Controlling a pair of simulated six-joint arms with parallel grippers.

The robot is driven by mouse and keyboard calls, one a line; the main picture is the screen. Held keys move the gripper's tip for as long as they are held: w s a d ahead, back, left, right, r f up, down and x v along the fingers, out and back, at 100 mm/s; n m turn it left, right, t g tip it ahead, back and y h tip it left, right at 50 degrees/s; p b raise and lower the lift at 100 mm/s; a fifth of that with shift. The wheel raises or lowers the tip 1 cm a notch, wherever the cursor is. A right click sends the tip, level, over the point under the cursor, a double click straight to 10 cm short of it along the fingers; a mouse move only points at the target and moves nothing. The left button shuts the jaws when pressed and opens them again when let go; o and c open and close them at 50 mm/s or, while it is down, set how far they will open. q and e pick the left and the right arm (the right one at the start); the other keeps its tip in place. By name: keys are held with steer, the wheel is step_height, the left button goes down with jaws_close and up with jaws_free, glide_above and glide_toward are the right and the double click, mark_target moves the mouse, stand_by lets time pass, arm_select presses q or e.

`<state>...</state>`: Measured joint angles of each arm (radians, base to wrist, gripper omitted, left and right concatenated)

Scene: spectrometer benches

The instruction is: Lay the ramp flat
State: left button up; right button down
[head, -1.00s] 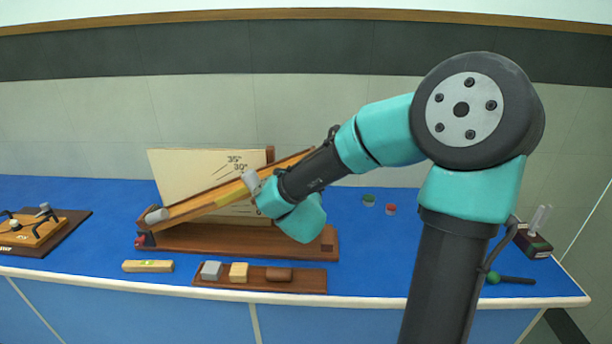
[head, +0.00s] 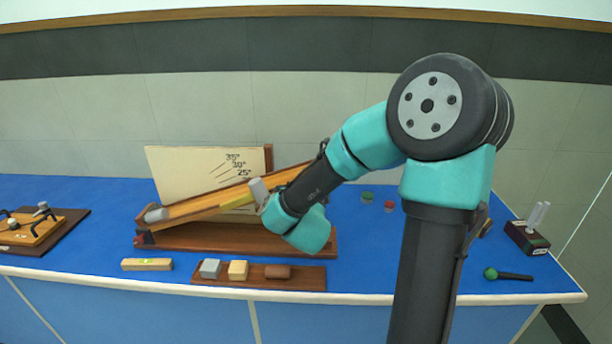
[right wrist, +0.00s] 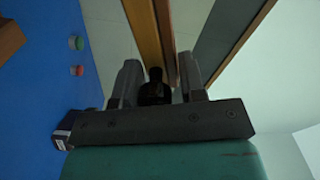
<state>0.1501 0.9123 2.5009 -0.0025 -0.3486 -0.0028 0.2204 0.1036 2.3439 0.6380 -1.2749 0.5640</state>
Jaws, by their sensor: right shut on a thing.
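The ramp (head: 205,203) is a long wooden plank sloping up to the right from its low left end. It stands over a dark brown base (head: 225,238), in front of a cream angle board (head: 190,170) marked 35°, 30° and 25°. Its raised end is partly behind my right arm. In the right wrist view my right gripper (right wrist: 158,78) is shut on a dark knob (right wrist: 155,88) in line with the wooden ramp (right wrist: 147,35). My left gripper is out of view.
A brown tray (head: 308,284) with grey, tan and brown blocks lies in front. A small level (head: 147,264) lies left of it. A green-headed mallet (head: 505,275) lies at right. The blue tabletop is clear between.

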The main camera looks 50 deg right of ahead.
steer(key=s+f+m, duration=0.1)
steer(key=f, duration=0.4)
steer(key=s+d+f+m, duration=0.1)
steer(key=f, duration=0.5)
steer(key=d+f+m, duration=0.1)
steer(key=f, duration=0.5)
steer(key=shift+s+d+f, duration=0.1)
steer(key=shift+s+d, duration=0.05)
steer(key=shift+s, duration=0.25)
steer(key=c, duration=0.9)
jaws_free()
steer(key=shift+o, duration=0.2)
steer(key=shift+s, duration=0.15)
